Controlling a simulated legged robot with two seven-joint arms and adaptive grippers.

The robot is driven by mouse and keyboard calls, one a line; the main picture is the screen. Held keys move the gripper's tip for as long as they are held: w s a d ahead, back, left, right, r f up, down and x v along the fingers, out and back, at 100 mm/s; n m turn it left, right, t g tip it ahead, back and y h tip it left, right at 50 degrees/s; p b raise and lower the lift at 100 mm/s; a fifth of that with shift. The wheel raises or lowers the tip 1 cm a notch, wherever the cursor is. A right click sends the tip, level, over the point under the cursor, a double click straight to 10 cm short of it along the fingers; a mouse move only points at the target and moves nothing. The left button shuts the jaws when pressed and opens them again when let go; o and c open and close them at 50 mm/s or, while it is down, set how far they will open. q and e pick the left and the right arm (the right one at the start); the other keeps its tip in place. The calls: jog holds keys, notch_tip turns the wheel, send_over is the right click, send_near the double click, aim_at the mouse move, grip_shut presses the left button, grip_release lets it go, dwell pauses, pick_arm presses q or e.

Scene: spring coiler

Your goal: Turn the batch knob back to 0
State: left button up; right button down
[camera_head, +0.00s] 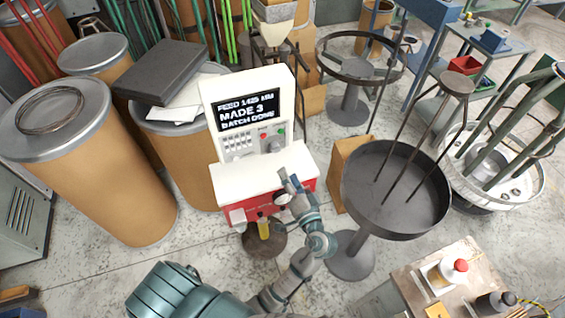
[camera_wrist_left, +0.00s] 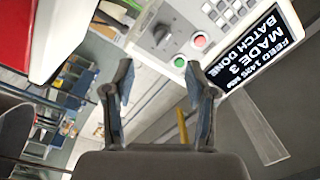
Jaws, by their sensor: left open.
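The coiler's white control panel (camera_head: 250,108) stands upright in the middle of the head view. A grey knob (camera_head: 276,146) sits at its lower right, near a red and a green button. The knob (camera_wrist_left: 160,34) also shows in the left wrist view on a light plate, beyond and above the fingertips. Its dial marks are too small to read. My left gripper (camera_head: 291,181) is in front of the panel, over the white and red housing. In the wrist view its two fingers (camera_wrist_left: 158,78) are apart with nothing between them. They appear clear of the knob.
The display (camera_head: 247,112) reads "MADE 3" and "BATCH DONE". A dark round pan (camera_head: 420,215) on a stand is to the right. Cardboard drums (camera_head: 95,175) stand at left. A small table (camera_head: 410,283) with bottles is at lower right. Some concrete floor is bare.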

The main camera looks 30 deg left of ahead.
pick_arm(q)
jog(key=v, duration=0.3)
jog(key=shift+w, duration=0.1)
dwell(0.3)
